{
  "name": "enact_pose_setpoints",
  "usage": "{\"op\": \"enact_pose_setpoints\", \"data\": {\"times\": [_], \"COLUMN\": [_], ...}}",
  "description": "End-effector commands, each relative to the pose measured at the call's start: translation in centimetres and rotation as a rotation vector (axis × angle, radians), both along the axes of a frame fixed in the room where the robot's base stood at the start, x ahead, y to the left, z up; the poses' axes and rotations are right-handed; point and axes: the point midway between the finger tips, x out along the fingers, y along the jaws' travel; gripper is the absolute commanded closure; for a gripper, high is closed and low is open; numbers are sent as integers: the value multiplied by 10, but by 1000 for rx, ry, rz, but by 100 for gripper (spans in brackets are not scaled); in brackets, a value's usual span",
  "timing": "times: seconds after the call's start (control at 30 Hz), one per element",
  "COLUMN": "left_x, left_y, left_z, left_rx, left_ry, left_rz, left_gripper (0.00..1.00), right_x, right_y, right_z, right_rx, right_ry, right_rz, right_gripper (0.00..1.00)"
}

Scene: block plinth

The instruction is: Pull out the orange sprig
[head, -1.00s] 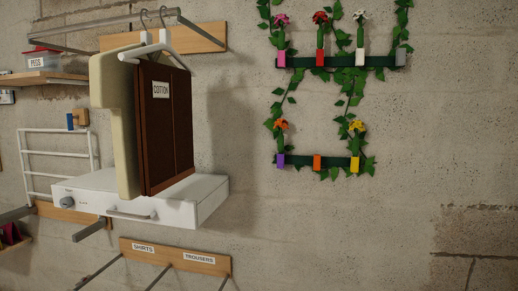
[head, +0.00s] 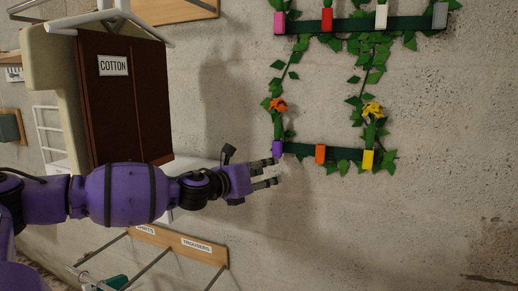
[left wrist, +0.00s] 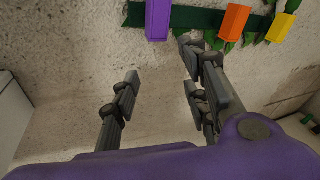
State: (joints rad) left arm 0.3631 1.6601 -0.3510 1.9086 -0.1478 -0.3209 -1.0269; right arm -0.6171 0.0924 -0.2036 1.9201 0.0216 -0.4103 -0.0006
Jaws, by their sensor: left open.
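The orange sprig (head: 278,105) stands upright in the purple holder (head: 277,148) at the left end of the lower green wall rail (head: 300,149). My left gripper (head: 276,172) is open and empty, with its fingers just below the purple holder in the head view. In the left wrist view the open fingers (left wrist: 162,68) lie below the purple holder (left wrist: 158,20), and the orange sprig is out of that picture. I cannot tell whether a finger touches the holder. My right gripper is not in view.
An orange holder (head: 320,153) without a flower and a yellow holder (head: 367,159) with a yellow flower (head: 373,110) share the rail. An upper rail (head: 350,24) carries several holders. The wall at right is bare.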

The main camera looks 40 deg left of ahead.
Motion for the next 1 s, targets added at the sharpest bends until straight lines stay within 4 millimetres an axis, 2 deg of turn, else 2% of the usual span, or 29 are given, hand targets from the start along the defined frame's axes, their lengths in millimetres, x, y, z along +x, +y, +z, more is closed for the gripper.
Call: {"op": "enact_pose_setpoints", "data": {"times": [0.03, 0.1, 0.2, 0.3, 0.57, 0.73, 1.0], "left_x": [0, 0, -2, -2, 23, 48, 68], "left_y": [3, 6, 9, 10, 8, 7, 11], "left_z": [33, 66, 97, 110, 104, 95, 98], "left_rx": [83, 172, 257, 299, 308, 308, 310], "left_ry": [-38, -75, -110, -125, -119, -111, -111], "left_rz": [-1, -1, 2, 4, 2, 3, 11], "left_gripper": [59, 59, 59, 59, 59, 59, 59], "right_x": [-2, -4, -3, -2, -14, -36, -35], "right_y": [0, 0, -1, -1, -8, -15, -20], "right_z": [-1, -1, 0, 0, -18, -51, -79], "right_rx": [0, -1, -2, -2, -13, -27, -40], "right_ry": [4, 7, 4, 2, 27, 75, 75], "right_rz": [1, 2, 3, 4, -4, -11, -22], "right_gripper": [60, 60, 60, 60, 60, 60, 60]}}
